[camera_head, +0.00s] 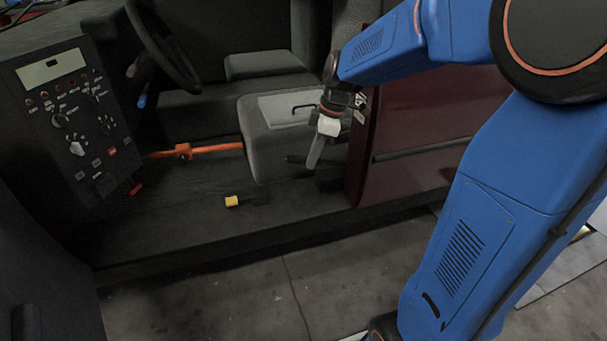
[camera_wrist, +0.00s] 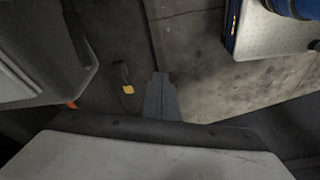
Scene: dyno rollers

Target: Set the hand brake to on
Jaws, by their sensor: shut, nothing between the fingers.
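My gripper (camera_head: 314,163) points down beside the front of the grey seat (camera_head: 258,140) in the head view. Its fingers are together and empty; they also show in the wrist view (camera_wrist: 161,84). A short dark lever with a yellow end (camera_head: 231,201) lies low on the dark cab floor, left of and below my gripper and apart from it. The yellow end also shows in the wrist view (camera_wrist: 128,89), left of my fingers. A dark bar (camera_head: 297,159) by the seat base is close to my fingertips; contact is unclear. No label shows which lever is the hand brake.
An orange bar (camera_head: 195,150) runs left of the seat. A control panel (camera_head: 75,115) and steering wheel (camera_head: 163,45) stand at the left. A dark red panel (camera_head: 415,130) is close right of my gripper. The space above the cab floor (camera_head: 165,215) is open.

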